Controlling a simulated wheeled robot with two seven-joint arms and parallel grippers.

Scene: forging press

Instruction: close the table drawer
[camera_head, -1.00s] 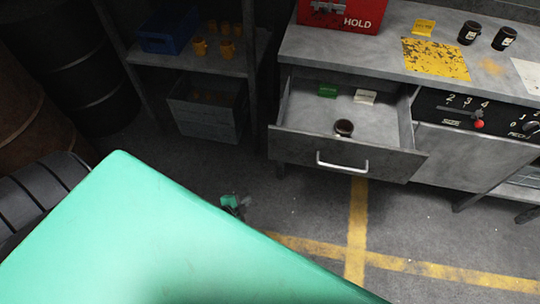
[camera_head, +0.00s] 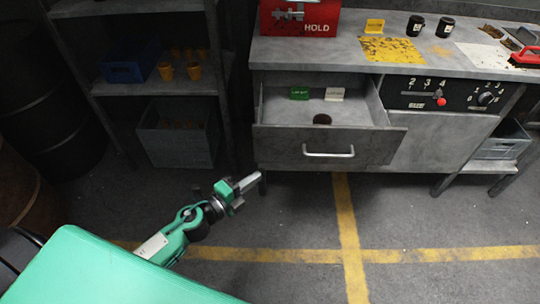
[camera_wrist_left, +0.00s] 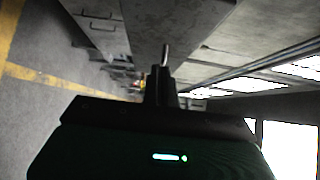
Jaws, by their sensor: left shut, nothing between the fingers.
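The grey table drawer (camera_head: 285,145) is pulled out from the metal workbench (camera_head: 290,53). It has a silver bar handle (camera_head: 328,153) on its front. Inside lie a green tag, a white tag and a dark round item, partly hidden by the drawer front. My left gripper (camera_head: 255,179) is shut and empty, low and to the left of the handle, apart from the drawer in the head view. In the left wrist view the shut fingers (camera_wrist_left: 161,85) point at a blurred grey surface with a thin metal bar. My right gripper is not in view.
A shelf rack (camera_head: 150,88) stands left of the bench with a blue bin (camera_head: 130,68), orange cups and a grey crate (camera_head: 175,143). A red HOLD box (camera_head: 300,17) sits on the bench. A control panel (camera_head: 440,96) is right of the drawer. The floor in front is clear.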

